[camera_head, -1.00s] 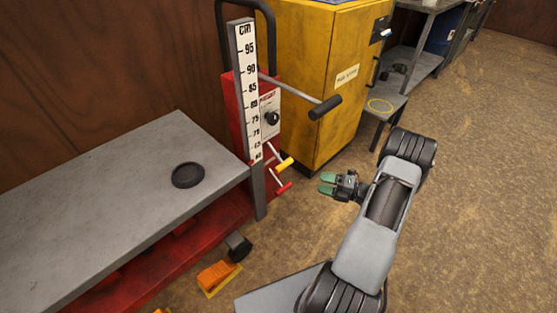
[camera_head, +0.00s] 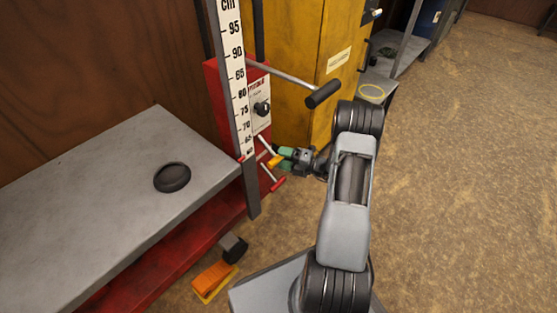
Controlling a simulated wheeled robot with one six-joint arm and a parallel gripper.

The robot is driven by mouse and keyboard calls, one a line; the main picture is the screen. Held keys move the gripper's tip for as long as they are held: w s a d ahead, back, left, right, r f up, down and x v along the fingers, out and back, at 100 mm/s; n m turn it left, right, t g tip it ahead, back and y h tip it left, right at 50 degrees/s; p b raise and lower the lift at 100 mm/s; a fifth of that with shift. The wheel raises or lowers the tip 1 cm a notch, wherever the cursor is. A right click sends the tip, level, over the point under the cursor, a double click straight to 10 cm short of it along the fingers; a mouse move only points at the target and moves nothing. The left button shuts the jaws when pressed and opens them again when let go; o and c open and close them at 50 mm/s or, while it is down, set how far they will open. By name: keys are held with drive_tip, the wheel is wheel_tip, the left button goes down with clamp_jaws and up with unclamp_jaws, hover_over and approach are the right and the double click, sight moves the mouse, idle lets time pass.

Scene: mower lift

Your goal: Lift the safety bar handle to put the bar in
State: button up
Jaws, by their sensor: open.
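The lift's red post carries a short lever with a yellow grip (camera_head: 275,161) and, below it, a lever with a red grip (camera_head: 278,184). Higher up, a long rod with a black grip (camera_head: 323,94) sticks out to the right. No label tells which one is the safety bar handle. My gripper (camera_head: 287,158), with green fingertips, is open and points left, right at the yellow grip. The fingertips partly overlap it in the picture. I cannot tell if the grip is between the fingers or touched. The safety bar itself cannot be made out.
The grey lift platform (camera_head: 95,190) bears a round black dish (camera_head: 172,177). A centimetre scale (camera_head: 238,90) stands beside the red control box (camera_head: 262,105). An orange pedal (camera_head: 212,277) is on the floor. A yellow cabinet (camera_head: 300,60) stands behind. The floor at right is clear.

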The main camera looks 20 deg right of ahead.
drive_tip(key=shift+x, duration=1.1)
